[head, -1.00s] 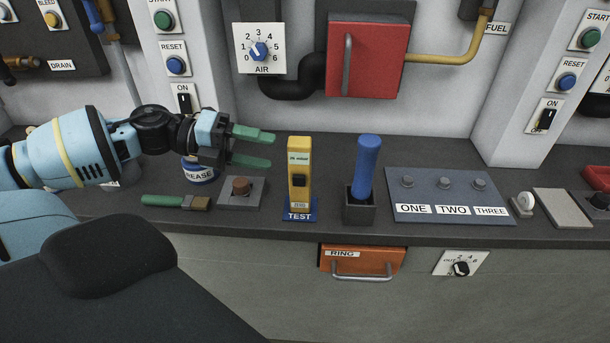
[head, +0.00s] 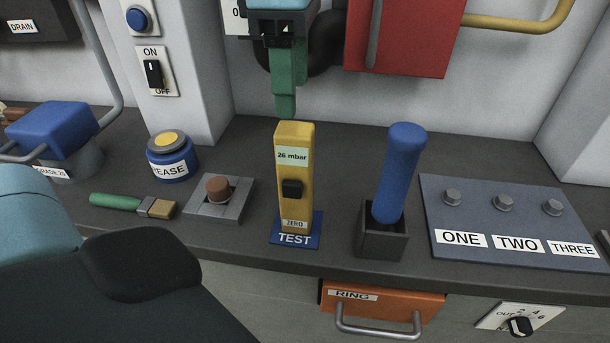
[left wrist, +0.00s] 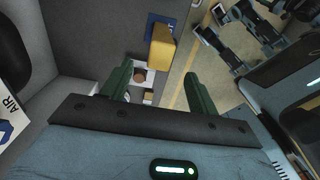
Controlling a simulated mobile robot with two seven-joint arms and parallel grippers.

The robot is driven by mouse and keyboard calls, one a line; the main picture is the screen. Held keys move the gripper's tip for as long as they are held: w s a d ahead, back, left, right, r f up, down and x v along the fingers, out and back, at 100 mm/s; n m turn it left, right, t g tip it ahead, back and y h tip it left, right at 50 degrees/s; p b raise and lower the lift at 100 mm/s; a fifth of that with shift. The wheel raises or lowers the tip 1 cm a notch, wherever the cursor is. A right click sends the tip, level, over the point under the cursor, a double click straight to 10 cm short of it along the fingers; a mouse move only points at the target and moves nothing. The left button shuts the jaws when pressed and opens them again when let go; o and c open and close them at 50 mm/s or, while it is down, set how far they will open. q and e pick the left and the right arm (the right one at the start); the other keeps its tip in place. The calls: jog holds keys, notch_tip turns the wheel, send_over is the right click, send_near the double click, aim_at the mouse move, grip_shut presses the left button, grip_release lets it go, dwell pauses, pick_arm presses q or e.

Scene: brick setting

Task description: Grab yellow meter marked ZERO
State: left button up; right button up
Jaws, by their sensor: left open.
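The yellow meter (head: 294,180) stands upright on a blue plate marked TEST (head: 295,238) on the dark bench. It has a display reading 26 mbar, a black knob and a ZERO label. My left gripper (head: 285,108) points down just above and behind the meter's top, with green fingers, apart from it. In the left wrist view the open fingers (left wrist: 157,85) show, with the meter's yellow top (left wrist: 161,48) ahead of them, nearer the right finger. Nothing is between the fingertips. My right gripper is not in view.
A blue handle in a black socket (head: 398,175) stands close right of the meter. A brown button on a grey block (head: 218,192), a brush (head: 135,205) and a grease pot (head: 172,157) are left. A red cabinet (head: 405,40) hangs behind.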

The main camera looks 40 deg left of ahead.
aim_at(294, 128)
pick_arm(q)
jog(key=shift+s+d, duration=0.15)
jog(key=shift+s, duration=0.15)
jog(key=shift+w+f, duration=0.15)
jog(key=shift+f, duration=1.85)
jog(key=shift+w+f, duration=0.1)
jog(key=shift+f, duration=1.85)
grip_shut()
